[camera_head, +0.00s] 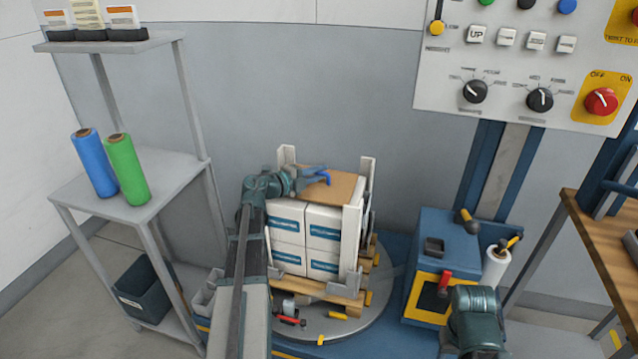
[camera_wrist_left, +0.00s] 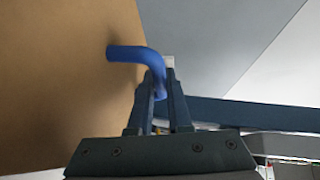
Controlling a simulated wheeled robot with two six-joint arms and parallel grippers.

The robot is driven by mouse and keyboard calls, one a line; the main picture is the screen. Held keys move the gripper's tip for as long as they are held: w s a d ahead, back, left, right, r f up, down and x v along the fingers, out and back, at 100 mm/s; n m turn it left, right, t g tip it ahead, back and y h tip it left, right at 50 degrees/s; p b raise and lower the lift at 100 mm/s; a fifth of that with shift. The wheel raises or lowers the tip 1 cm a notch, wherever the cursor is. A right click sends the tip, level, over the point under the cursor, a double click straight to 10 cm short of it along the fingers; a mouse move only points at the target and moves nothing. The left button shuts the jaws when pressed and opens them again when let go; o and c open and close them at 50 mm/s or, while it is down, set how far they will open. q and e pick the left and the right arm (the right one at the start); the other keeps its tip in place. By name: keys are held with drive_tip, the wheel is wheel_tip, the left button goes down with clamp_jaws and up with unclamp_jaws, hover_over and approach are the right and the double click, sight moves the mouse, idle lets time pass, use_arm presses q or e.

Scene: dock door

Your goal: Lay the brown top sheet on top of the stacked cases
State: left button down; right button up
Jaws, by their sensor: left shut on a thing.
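The brown top sheet (camera_head: 344,186) is at the top of the stacked white cases (camera_head: 323,222), between the upright corner posts. I cannot tell whether it rests fully flat on them. My left gripper (camera_head: 318,177) reaches over the stack from the left and is shut on the sheet's blue handle (camera_head: 325,181). The left wrist view shows the sheet (camera_wrist_left: 60,80) filling the left side, with the bent blue handle (camera_wrist_left: 130,54) running down between the fingers of the left gripper (camera_wrist_left: 158,90). My arm and gripper hide the sheet's left part. My right gripper is out of view.
The cases stand on a wooden pallet (camera_head: 318,289) on a round grey turntable (camera_head: 384,300). A grey shelf (camera_head: 165,187) with blue and green rolls is at left. A control panel (camera_head: 545,75) and a blue machine (camera_head: 440,240) are at right.

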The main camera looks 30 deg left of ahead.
use_arm(q)
drive_tip(key=shift+f, duration=0.55)
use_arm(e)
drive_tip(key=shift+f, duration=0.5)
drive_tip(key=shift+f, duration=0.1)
use_arm(q)
drive_tip(key=shift+f+b, duration=0.25)
drive_tip(key=shift+b, duration=0.1)
drive_tip(key=c, duration=0.8)
unclamp_jaws()
drive_tip(key=shift+r, duration=0.1)
drive_tip(key=shift+c, duration=0.2)
drive_tip(key=shift+r+p, duration=0.25)
drive_tip(key=shift+p, duration=0.1)
drive_tip(key=p+v, duration=0.2)
drive_tip(key=v, duration=1)
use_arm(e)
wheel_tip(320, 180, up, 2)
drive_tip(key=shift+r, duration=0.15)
